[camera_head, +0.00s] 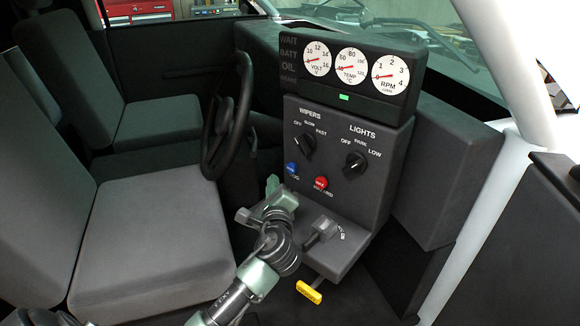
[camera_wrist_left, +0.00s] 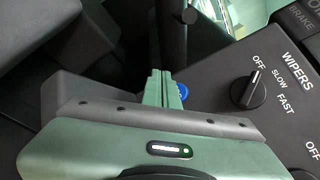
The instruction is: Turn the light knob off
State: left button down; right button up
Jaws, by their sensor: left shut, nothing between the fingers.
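The black lights knob (camera_head: 355,165) is on the right side of the grey control panel (camera_head: 330,205), under the words LIGHTS, OFF, PARK and LOW. I cannot tell for sure which label its pointer faces. My left gripper (camera_head: 272,184) is green, shut and empty. It is in front of the panel's lower left part, near the blue button, left of and below the lights knob and apart from it. In the left wrist view its closed fingers (camera_wrist_left: 164,88) point away from the camera. There, only part of the lights lettering shows at the lower right edge.
The wipers knob (camera_head: 306,146) is left of the lights knob. A blue button (camera_head: 292,168) and a red button (camera_head: 321,183) sit below. The steering wheel (camera_head: 228,125) stands left of the panel. A lever (camera_head: 322,231) and yellow handle (camera_head: 309,292) are lower down.

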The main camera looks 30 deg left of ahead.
aim_at(356, 162)
jog(key=k+j+z, duration=0.1)
jog(key=z, duration=0.3)
jog(key=k+j+z, duration=0.15)
jog(key=j+z, duration=0.25)
jog(key=k+z, duration=0.1)
jog(key=z, duration=0.3)
